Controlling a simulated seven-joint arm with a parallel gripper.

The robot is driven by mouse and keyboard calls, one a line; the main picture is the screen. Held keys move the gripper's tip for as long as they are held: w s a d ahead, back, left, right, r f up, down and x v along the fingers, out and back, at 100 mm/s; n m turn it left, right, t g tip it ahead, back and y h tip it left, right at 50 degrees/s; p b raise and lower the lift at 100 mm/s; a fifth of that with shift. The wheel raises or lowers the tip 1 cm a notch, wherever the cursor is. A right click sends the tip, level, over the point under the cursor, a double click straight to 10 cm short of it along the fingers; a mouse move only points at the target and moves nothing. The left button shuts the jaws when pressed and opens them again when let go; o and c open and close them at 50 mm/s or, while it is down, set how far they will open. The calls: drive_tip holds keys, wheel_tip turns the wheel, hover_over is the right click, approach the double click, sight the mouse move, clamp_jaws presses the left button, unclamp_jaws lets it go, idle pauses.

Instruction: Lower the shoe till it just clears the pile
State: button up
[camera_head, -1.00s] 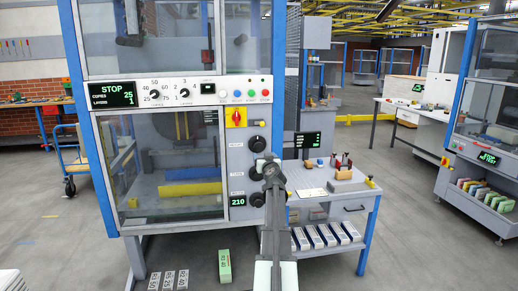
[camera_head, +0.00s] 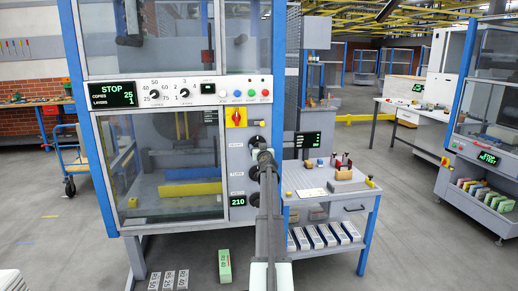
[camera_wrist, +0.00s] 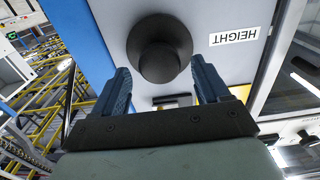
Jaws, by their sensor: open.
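The black HEIGHT knob (camera_wrist: 160,48) sits on the pale panel in the wrist view, beside its upside-down HEIGHT label (camera_wrist: 240,36). My gripper (camera_wrist: 161,72) is open and empty, with a blue finger on either side below the knob in the picture. I cannot tell whether the fingers reach past its face. In the head view my gripper (camera_head: 263,158) is in front of the knob column, and the top knob (camera_head: 257,142) shows just above it. A green display (camera_head: 238,201) reads 210. Behind the glass are a blue bar (camera_head: 192,174) and a yellow bar (camera_head: 190,188); I cannot make out the shoe or the pile.
A yellow switch plate (camera_head: 236,118) with a red part is above the knobs. The panel above (camera_head: 180,93) has dials, coloured buttons and a display reading STOP, 25 copies, 1 layer. A side table (camera_head: 325,192) with small items is close on the right.

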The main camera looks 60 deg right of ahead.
drive_tip(key=shift+x, duration=0.85)
drive_tip(key=c, duration=1)
